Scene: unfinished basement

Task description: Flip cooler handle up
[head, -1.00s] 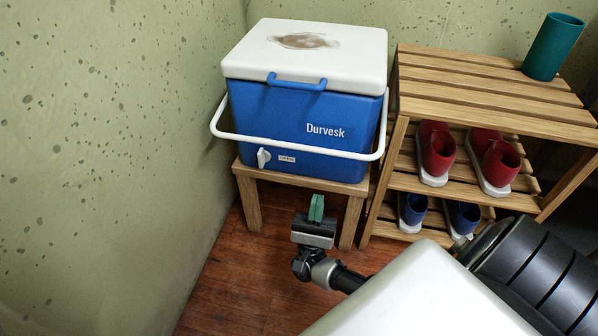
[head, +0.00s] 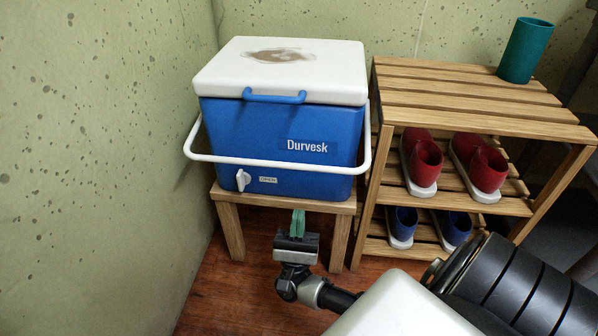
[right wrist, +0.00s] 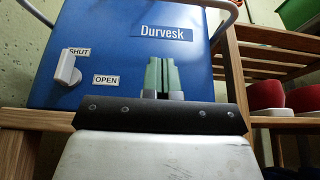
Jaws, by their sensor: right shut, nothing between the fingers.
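The blue cooler (head: 255,125) with a white lid (head: 330,72) stands on a small wooden stool. Its white carrying handle (head: 270,163) hangs down across the front, below the lid; the cooler's front also fills the right wrist view (right wrist: 120,45). A small blue grip (head: 273,97) is on the lid's front edge. My right gripper (head: 298,214) is shut and empty, its green fingers pointing up. It is below the handle, apart from it, in front of the stool. The fingers also show in the right wrist view (right wrist: 163,72). My left gripper is not in view.
The wooden stool (head: 285,202) bears the cooler. A slatted wooden rack (head: 480,105) stands close on the right, with red and blue shoes on its shelves and a teal cup (head: 524,50) on top. A green wall (head: 90,150) is on the left.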

